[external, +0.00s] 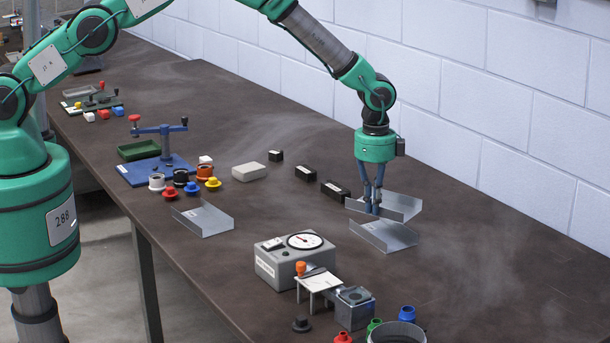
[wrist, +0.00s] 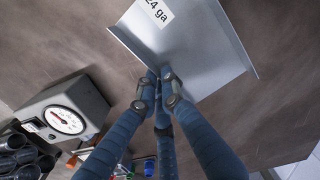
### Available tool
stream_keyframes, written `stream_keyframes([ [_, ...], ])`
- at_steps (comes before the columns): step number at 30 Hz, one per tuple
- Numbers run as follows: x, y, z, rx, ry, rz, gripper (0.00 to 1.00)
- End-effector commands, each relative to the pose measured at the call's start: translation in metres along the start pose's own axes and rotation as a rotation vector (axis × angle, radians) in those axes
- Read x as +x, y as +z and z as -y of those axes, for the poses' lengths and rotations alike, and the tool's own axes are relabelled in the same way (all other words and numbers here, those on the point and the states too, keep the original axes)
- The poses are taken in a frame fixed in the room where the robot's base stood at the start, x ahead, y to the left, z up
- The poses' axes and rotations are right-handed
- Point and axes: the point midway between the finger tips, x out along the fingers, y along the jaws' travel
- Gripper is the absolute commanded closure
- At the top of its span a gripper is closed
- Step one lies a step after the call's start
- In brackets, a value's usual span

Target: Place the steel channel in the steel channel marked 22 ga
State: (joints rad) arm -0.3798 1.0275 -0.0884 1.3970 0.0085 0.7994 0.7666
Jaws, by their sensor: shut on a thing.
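My gripper (external: 371,205) is shut on a steel channel (external: 402,205), a bent grey sheet with raised side walls. In the wrist view the fingertips (wrist: 160,85) meet the near edge of a channel (wrist: 200,50), which appears to be the held one; its white label ends in "24 ga". A second steel channel (external: 385,238) lies just in front of the held one in the external view; I cannot tell whether they touch. A third channel (external: 203,219) lies apart to the left. I cannot read a "22 ga" mark on any channel.
A grey dial gauge box (external: 283,264) stands front left of the gripper and shows in the wrist view (wrist: 62,110). Black blocks (external: 335,190) lie left of the gripper. A small fixture (external: 352,305) and coloured fittings are at the front. The right table area is clear.

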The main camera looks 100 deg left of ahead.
Motion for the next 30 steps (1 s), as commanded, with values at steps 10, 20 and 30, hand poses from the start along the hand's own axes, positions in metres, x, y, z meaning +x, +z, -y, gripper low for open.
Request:
stream_keyframes([
  [10,0.0,-0.002,0.002,0.0,0.0,0.0,1.0],
  [20,0.018,-0.001,0.001,0.0,0.001,0.001,1.0],
  [30,0.036,-0.002,0.001,0.0,0.0,0.0,1.0],
])
